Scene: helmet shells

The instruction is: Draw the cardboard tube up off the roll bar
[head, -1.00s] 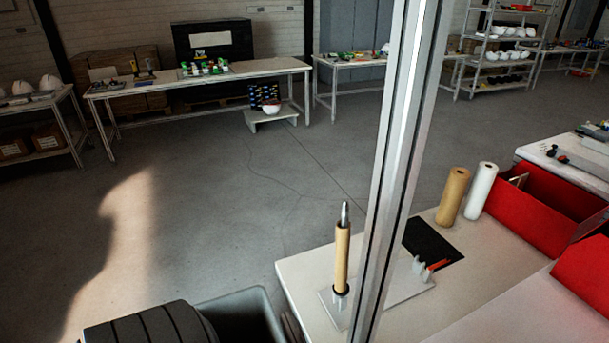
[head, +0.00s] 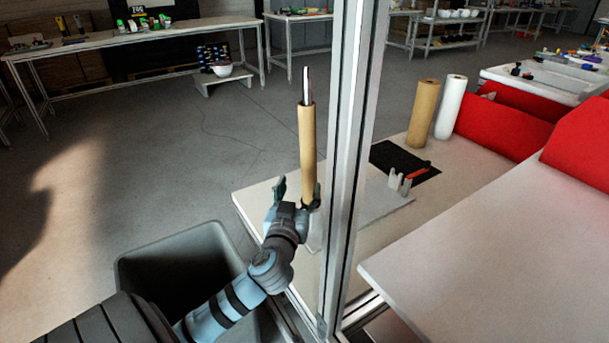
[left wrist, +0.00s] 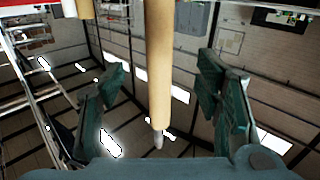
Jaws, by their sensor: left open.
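The tan cardboard tube (head: 307,155) stands upright around the metal roll bar (head: 307,88), whose tip sticks out above the tube. My left gripper (head: 298,191) is open at the lower part of the tube in the head view and hides the foot of the tube and bar. In the left wrist view the tube (left wrist: 160,60) runs down the middle, between the two spread fingers of my left gripper (left wrist: 163,92), with a visible gap on each side. The bar tip (left wrist: 158,141) shows below it. My right gripper is not in view.
A metal upright (head: 345,150), close by, stands right of the tube. A brown roll (head: 423,113) and a white roll (head: 450,107) stand farther back near red bins (head: 505,120). A grey bin (head: 180,258) is at lower left. A grey holder (head: 399,182) sits on the bench.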

